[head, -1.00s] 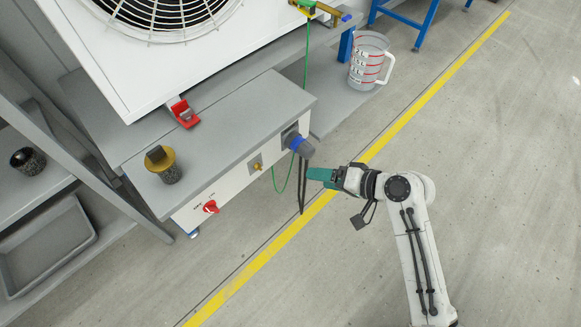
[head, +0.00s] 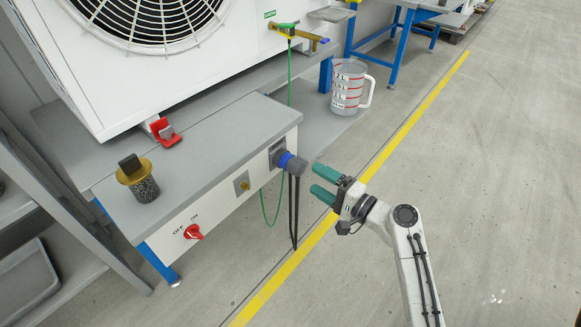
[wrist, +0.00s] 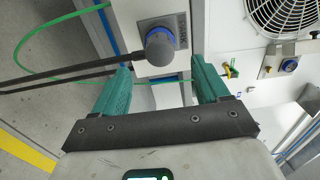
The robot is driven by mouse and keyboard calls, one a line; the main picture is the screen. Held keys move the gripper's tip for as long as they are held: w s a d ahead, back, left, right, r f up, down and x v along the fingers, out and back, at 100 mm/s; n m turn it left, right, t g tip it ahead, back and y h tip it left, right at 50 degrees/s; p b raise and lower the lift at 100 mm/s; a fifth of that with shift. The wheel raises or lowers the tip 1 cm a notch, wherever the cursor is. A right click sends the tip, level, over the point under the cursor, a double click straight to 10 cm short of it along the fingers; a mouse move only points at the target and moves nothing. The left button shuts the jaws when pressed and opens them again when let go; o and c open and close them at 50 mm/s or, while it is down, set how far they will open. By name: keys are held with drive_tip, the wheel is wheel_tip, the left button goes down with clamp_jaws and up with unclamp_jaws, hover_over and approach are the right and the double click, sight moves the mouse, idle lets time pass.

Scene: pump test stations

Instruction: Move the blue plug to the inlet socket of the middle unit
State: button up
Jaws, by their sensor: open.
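The blue plug (head: 290,163), grey with a blue ring, sits in a square socket plate (head: 276,153) at the right end of a bench's white front panel. A black cable hangs from it. In the wrist view the plug (wrist: 160,46) shows end-on just beyond and between the fingertips. My gripper (head: 317,181) is open and empty, to the right of the plug in the head view and apart from it. Its two green fingers also show in the wrist view (wrist: 160,68). Which unit is the middle one I cannot tell.
A red switch (head: 194,232) and a small brass fitting (head: 243,186) are on the panel. A green hose (head: 281,195) hangs near the plug. A measuring jug (head: 349,88) stands behind. Another blue-ringed fitting (wrist: 289,66) shows in the wrist view. The floor at right is clear.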

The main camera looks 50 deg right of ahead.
sight(302, 171)
drive_tip(key=shift+w+a, duration=0.2)
drive_tip(key=shift+w, duration=4.3)
clamp_jaws()
drive_tip(key=shift+s, duration=0.15)
drive_tip(key=shift+s+d, duration=0.1)
drive_tip(key=shift+s, duration=2.75)
